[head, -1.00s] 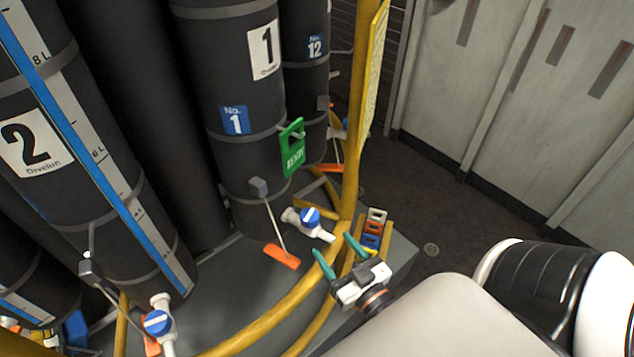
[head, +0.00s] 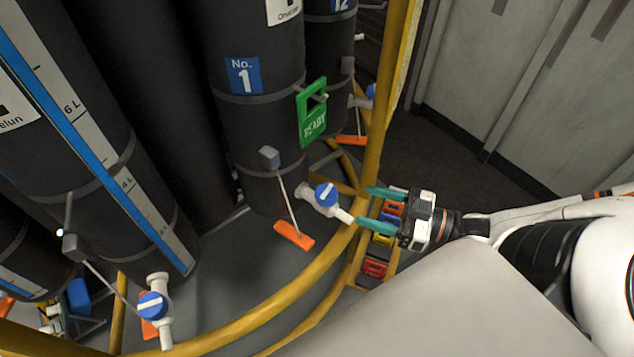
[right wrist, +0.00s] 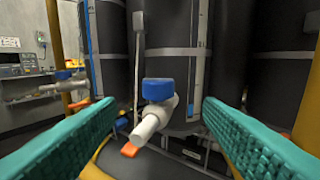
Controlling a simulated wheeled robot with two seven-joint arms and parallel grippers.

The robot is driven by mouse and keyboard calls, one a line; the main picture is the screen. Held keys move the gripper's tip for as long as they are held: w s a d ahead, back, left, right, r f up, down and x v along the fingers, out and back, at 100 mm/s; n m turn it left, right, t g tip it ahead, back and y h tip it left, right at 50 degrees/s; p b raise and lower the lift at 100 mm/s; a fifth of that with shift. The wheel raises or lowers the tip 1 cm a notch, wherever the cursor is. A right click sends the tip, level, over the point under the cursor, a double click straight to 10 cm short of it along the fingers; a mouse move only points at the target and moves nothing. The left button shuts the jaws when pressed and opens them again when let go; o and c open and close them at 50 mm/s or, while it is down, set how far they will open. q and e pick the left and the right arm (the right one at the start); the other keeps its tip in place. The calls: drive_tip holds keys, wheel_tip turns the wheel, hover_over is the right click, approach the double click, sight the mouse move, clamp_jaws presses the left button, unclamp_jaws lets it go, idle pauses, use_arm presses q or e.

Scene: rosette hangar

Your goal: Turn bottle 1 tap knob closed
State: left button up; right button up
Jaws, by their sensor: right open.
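Bottle 1 (head: 262,130) is a dark upright cylinder with a blue No. 1 label. Its white tap (head: 341,213) sticks out low at the right and carries a blue knob (head: 326,194) with a white bar. My right gripper (head: 368,208) is open and empty, its teal fingers pointing left toward the tap, just right of the spout. In the right wrist view the knob (right wrist: 158,90) and white spout show ahead between the open fingers (right wrist: 158,106), with no finger seen touching them. My left gripper is not in view.
A yellow rail (head: 372,140) curves past the tap and under the right gripper. A green READY tag (head: 312,122) hangs on bottle 1. An orange tab (head: 294,235) hangs below. Bottle 2's tap knob (head: 152,305) is at lower left. Coloured items (head: 374,268) sit in a rack below the gripper.

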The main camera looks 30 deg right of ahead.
sight(317, 189)
drive_tip(key=b+x, duration=0.3)
drive_tip(key=x, duration=0.6)
drive_tip(key=shift+a+r, duration=0.1)
drive_tip(key=shift+a, duration=0.15)
drive_tip(key=shift+x, duration=1.25)
drive_tip(key=c, duration=1)
drive_tip(key=p, duration=0.1)
drive_tip(key=m+h+p, duration=0.1)
drive_tip(key=shift+r+t+p, duration=0.25)
drive_tip(key=shift+t+p, duration=0.15)
drive_tip(key=shift+w+d+f+h+p, duration=0.1)
drive_tip(key=shift+f+h+p, duration=0.05)
drive_tip(key=shift+h+p, duration=0.3)
drive_tip(key=shift+f, duration=0.15)
